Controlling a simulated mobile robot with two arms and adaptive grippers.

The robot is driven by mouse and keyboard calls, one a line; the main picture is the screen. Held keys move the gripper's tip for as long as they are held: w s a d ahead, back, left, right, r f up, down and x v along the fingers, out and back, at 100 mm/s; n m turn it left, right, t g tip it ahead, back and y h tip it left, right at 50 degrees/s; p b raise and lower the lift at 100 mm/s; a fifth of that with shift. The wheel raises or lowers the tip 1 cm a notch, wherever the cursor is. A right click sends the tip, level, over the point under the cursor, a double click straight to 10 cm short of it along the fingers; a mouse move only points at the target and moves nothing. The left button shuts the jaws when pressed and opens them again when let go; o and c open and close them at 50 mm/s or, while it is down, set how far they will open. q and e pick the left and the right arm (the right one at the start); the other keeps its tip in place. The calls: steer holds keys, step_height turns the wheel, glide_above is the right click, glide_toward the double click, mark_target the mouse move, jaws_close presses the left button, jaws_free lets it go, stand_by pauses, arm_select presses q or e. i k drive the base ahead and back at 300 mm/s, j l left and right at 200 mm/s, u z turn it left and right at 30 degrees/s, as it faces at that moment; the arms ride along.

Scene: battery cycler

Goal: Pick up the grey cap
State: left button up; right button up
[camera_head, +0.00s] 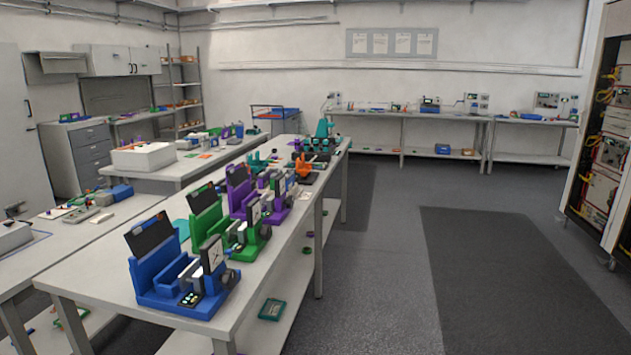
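I cannot make out a grey cap for certain at this distance. A long white table (92,287) carries a row of battery cycler stations. A blue station (155,272) is nearest, then a green station (203,218), then a purple station (237,190). Small grey parts sit on and beside them, too small to identify. Neither of my grippers is in view.
An orange device (304,168) and a teal device (323,128) stand farther along the table. A white box (143,157) stands on a table behind. Open floor (380,270) with a dark mat (510,280) lies right. An equipment rack (608,140) stands far right.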

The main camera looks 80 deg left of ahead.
mark_target(277, 172)
steer(key=u, duration=3)
